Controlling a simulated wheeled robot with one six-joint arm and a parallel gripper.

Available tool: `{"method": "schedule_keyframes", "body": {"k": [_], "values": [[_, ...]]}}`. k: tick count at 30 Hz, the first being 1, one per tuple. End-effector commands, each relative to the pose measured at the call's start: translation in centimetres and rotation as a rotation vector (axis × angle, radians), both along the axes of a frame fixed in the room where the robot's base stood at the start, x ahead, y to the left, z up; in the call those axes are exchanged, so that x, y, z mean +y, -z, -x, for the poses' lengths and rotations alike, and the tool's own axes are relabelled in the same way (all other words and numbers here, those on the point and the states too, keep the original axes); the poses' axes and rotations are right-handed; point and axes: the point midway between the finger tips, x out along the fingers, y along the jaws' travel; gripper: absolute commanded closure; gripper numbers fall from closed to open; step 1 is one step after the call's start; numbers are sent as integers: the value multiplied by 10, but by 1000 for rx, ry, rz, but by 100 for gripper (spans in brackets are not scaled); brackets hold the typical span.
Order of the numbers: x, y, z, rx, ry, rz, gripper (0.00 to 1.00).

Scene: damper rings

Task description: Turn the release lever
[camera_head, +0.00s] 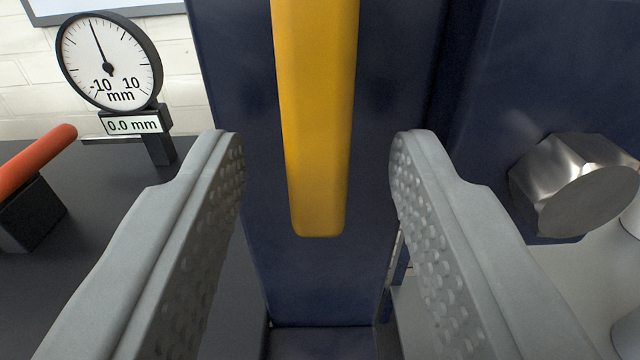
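A yellow bar (318,120), which looks like the release lever, hangs upright in front of a dark blue post. Its rounded lower end shows; its upper end is cut off by the top of the picture. My gripper (316,142) is open, with one grey studded finger on each side of the bar. A gap shows between the bar and each finger, so neither appears to touch it. The gripper holds nothing.
The dark blue post (325,285) stands behind the bar. At left are a round dial gauge (108,62) reading 0.0 mm and an orange handle (38,158) on a black block. A shiny metal hex bolt (580,185) sticks out at right, near the right finger.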

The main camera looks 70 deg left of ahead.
Motion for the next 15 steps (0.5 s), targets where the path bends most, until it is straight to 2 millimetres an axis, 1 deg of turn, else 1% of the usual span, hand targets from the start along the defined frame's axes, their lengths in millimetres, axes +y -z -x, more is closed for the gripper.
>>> {"method": "schedule_keyframes", "body": {"k": [6, 15], "values": [[-6, 0, 2, 0, 0, 0, 60], [-6, 0, 2, 0, -1, 0, 60]]}}
